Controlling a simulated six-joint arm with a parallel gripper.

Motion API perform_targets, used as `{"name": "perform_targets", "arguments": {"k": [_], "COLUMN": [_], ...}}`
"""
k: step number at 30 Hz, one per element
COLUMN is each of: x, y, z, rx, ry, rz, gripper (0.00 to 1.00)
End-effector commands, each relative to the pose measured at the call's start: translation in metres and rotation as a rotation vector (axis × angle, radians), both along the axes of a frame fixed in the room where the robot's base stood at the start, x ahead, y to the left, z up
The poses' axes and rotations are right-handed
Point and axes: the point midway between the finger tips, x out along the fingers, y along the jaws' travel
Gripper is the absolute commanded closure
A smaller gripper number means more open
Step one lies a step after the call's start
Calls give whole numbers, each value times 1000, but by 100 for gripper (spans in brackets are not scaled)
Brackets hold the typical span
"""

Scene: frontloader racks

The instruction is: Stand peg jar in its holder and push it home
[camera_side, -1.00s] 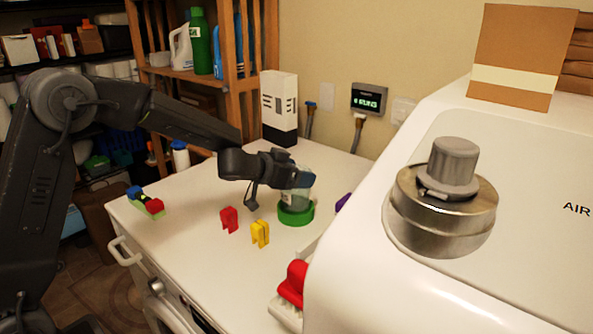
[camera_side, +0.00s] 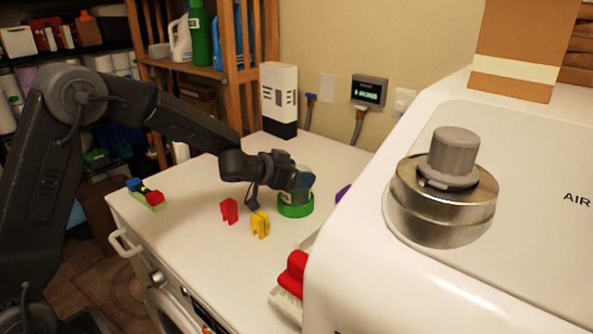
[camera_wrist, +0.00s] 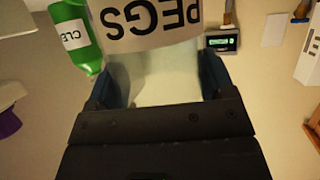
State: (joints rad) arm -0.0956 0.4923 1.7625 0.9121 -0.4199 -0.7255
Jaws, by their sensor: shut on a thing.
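The peg jar (camera_side: 294,196) is a clear jar; its label reads PEGS in the wrist view (camera_wrist: 150,22). It stands about upright at the green ring-shaped holder (camera_side: 296,211) on the white top. My gripper (camera_side: 303,180) is shut on the jar's upper part, with one finger on each side in the wrist view (camera_wrist: 158,78). The jar's lower end is at the green ring; whether it is fully seated is hidden.
A red peg (camera_side: 229,210) and a yellow peg (camera_side: 260,224) stand left of the holder. A purple thing (camera_side: 343,193) and a red-handled brush (camera_side: 294,273) lie to the right, beside the large white machine (camera_side: 400,285). A white box (camera_side: 279,95) stands behind.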

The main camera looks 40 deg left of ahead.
Motion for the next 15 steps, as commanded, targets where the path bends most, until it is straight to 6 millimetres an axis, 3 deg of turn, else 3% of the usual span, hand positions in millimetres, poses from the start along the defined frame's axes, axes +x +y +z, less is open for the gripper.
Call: {"name": "perform_targets", "arguments": {"k": [14,15], "x": [0,0], "y": [0,0], "z": [-10,-10], "rx": [1,1], "ry": [1,2], "rz": [1,1], "gripper": [50,23]}}
